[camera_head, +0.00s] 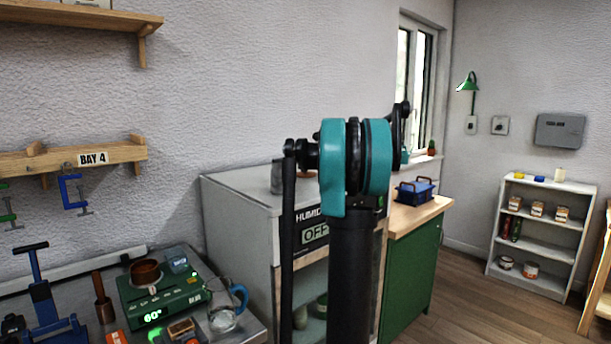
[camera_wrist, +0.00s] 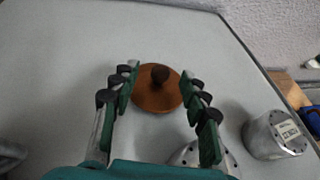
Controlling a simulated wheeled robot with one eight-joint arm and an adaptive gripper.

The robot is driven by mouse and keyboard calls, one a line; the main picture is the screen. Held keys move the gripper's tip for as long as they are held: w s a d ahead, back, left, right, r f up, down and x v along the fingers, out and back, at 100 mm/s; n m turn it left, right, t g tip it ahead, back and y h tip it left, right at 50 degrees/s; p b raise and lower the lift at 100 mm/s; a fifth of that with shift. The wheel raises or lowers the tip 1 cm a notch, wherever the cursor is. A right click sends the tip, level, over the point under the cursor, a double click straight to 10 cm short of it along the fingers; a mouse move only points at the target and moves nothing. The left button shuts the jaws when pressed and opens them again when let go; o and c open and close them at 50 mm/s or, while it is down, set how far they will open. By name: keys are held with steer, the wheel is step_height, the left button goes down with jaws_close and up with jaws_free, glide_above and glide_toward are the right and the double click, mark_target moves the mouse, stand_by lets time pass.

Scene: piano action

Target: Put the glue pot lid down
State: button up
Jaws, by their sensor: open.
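The glue pot lid is a round brown disc (camera_wrist: 150,100) with a dark knob, seen in the wrist view on a pale grey cabinet top (camera_wrist: 60,75). It appears to lie flat there. My gripper (camera_wrist: 159,78) is open, with one finger on each side of the lid and gaps showing between fingers and rim. In the head view my arm hides most of that spot; a small brown patch (camera_head: 303,175) shows behind it. The brown glue pot (camera_head: 145,272) sits uncovered on the green heater (camera_head: 165,303), which reads 60°, at lower left.
A labelled metal canister (camera_wrist: 272,135) stands right of my gripper, and another metal one sits partly behind the right finger. The grey cabinet (camera_head: 238,225) reads OFF.

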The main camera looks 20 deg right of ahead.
steer(key=x, duration=0.3)
steer(key=shift+w+f, duration=0.2)
steer(key=shift+f, duration=0.05)
jaws_close()
